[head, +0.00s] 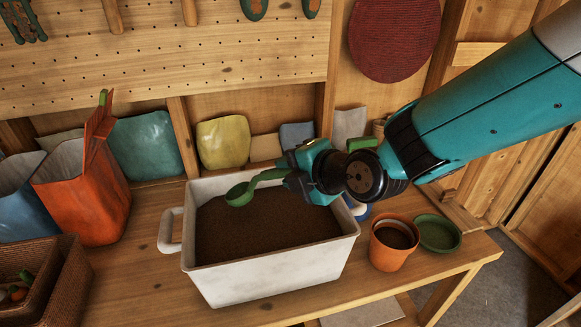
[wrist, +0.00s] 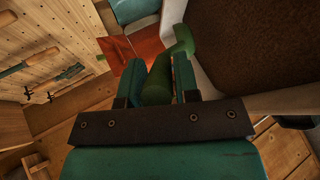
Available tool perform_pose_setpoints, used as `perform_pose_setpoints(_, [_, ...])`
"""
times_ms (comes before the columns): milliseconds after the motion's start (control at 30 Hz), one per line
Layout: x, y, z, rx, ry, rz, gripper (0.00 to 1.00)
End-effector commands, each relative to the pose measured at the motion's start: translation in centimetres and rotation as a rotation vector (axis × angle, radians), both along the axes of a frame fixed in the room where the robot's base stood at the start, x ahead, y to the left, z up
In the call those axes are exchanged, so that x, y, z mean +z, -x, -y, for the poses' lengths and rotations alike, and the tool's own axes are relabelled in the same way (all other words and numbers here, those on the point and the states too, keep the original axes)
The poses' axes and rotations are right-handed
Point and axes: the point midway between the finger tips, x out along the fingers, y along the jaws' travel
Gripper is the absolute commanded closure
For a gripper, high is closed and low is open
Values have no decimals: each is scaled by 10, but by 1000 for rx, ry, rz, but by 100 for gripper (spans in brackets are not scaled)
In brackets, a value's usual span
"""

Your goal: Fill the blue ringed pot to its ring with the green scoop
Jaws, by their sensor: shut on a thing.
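My gripper (head: 292,180) is shut on the handle of the green scoop (head: 240,193). In the wrist view the scoop handle (wrist: 157,82) lies between the two fingers. The scoop's bowl hangs over the left back part of the soil in the white tub (head: 272,275); I cannot tell whether it touches the soil, and I see no clear load in it. A blue and white pot (head: 359,210) stands behind the tub's right end. It is mostly hidden by my gripper and the tub, so its ring and its fill are not visible.
A terracotta pot (head: 393,249) with dark soil and a green saucer (head: 438,233) stand right of the tub. An orange bag (head: 85,200) and a wicker basket (head: 65,290) are on the left. Several sacks lean at the back. The bench front (head: 130,285) is clear.

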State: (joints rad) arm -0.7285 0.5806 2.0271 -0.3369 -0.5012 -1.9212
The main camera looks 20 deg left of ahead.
Motion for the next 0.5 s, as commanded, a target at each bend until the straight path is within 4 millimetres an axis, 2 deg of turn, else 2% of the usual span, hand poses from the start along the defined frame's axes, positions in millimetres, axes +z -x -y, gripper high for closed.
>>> perform_pose_setpoints(33, [-10, 0, 0, 0, -1, 0, 95])
perform_pose_setpoints(500, [-53, 0, 0, 0, -1, 0, 95])
